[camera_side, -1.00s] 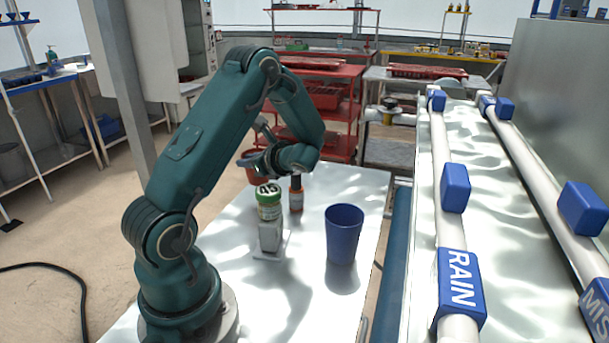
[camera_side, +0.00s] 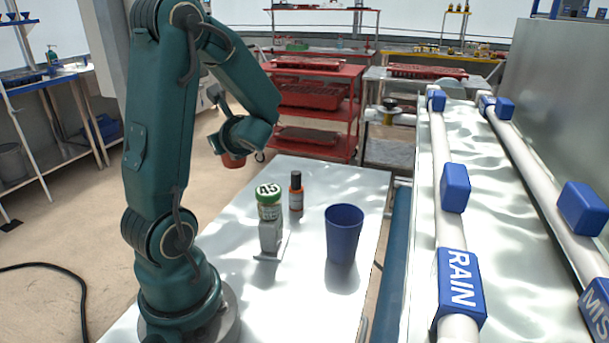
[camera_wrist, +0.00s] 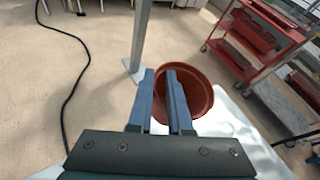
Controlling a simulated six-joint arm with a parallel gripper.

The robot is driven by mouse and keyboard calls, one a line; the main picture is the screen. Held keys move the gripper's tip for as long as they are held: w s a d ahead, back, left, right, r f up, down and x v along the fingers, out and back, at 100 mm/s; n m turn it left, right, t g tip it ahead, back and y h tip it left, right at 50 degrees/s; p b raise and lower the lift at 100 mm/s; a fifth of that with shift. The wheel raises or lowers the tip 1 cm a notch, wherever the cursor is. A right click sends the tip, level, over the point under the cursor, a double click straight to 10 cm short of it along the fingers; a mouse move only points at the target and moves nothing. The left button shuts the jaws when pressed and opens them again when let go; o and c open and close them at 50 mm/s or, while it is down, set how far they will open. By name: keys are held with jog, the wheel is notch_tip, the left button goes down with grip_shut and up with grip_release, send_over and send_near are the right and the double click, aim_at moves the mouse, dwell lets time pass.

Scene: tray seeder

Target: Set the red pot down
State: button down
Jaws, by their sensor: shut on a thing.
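My gripper (camera_wrist: 163,78) is shut on the red pot (camera_wrist: 197,90), with the two blue fingers at the pot's near rim in the wrist view. In the side view the red pot (camera_side: 233,161) hangs under my gripper, mostly hidden behind it. It appears above or just past the far left edge of the white table (camera_side: 330,185). I cannot tell its exact height over the table. In the wrist view I look into the pot, and the floor lies around its left side.
On the table stand a green-lidded jar (camera_side: 269,205) on a grey stand, a small dark-capped bottle (camera_side: 296,192) and a blue cup (camera_side: 343,235). The table's far part is clear. A red cart (camera_side: 320,110) stands behind it. A conveyor with blue blocks (camera_side: 455,188) runs along the right.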

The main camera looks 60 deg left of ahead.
jog(key=w+d+r+m+t+h, duration=0.25)
jog(key=w+d+m+t, duration=0.5)
jog(key=w+d, duration=0.6)
jog(key=w+d+r+m+t+h, duration=0.1)
jog(key=d+m+t+h, duration=0.4)
jog(key=d, duration=1.1)
notch_tip(320, 180, up, 7)
jog(key=w+m+t+h, duration=0.1)
jog(key=m+t+h, duration=0.1)
jog(key=m, duration=0.1)
jog(key=shift+w+a, duration=0.25)
jog(key=shift+a, duration=0.15)
jog(key=shift+f, duration=0.1)
